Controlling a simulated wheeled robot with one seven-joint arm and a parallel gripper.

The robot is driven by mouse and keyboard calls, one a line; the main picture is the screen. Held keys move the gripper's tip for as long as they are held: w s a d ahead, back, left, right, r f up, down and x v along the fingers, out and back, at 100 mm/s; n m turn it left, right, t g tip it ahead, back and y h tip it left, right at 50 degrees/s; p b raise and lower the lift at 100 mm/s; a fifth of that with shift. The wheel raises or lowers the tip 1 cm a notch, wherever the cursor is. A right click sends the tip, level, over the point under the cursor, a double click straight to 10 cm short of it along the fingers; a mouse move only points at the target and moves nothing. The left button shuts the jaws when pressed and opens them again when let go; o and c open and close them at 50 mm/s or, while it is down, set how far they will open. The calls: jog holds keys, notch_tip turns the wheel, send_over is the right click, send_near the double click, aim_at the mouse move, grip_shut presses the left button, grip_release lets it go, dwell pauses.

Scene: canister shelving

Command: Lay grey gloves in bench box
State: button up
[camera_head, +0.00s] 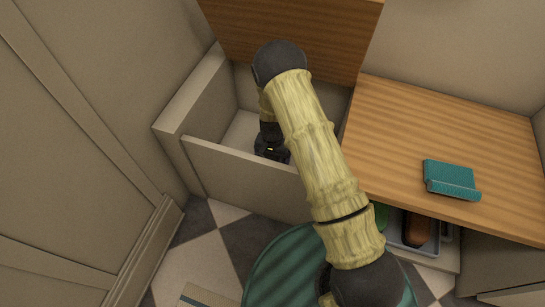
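The bench box (245,175) is a beige compartment at the upper middle, with its wooden lid (320,30) raised. My arm reaches over the front wall, and my gripper (271,153) is down inside the box, near its floor. The gripper is small, dark and partly hidden by the wall and arm, so I cannot tell whether its fingers are open or shut. I cannot make out the grey gloves; anything under or in the gripper is hidden.
A wooden bench top (400,125) lies to the right, bearing a teal stand-like object (451,178). Below it, a grey tray (398,238) holds a brown item (416,229). A panelled beige wall or door (75,150) stands at left, beside a checkered floor (195,265).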

aim_at(273, 159)
jog(key=shift+f, duration=0.5)
jog(key=o, duration=0.7)
jog(key=shift+o, duration=0.2)
jog(key=shift+r, duration=0.1)
notch_tip(273, 159, up, 13)
jog(key=p, duration=0.6)
jog(key=shift+p, duration=0.4)
jog(key=shift+r, duration=0.1)
